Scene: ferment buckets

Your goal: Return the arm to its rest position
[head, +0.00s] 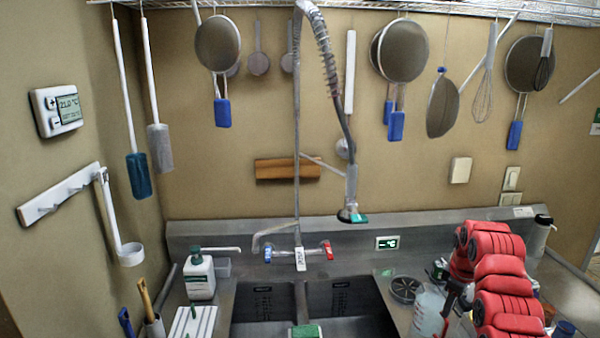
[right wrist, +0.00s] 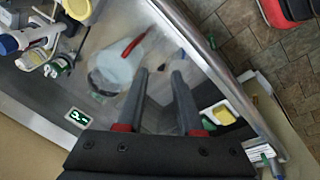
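My right arm, with red covers, reaches up at the right of the head view, over the right side of the steel counter (head: 400,262). My right gripper shows best in the right wrist view (right wrist: 160,75). Its two dark fingers are apart, with nothing held between them. Beyond the fingertips is the counter with a translucent container (right wrist: 112,75); this container also seems to show in the head view (head: 427,312), beside my arm. My left arm and gripper are in neither view.
A double sink (head: 303,298) lies left of my right arm. A hose tap (head: 350,190) hangs above it. A soap bottle (head: 200,277) stands at left. Strainers and whisks hang on the wall. Near the counter's edge is a yellow item (right wrist: 223,115).

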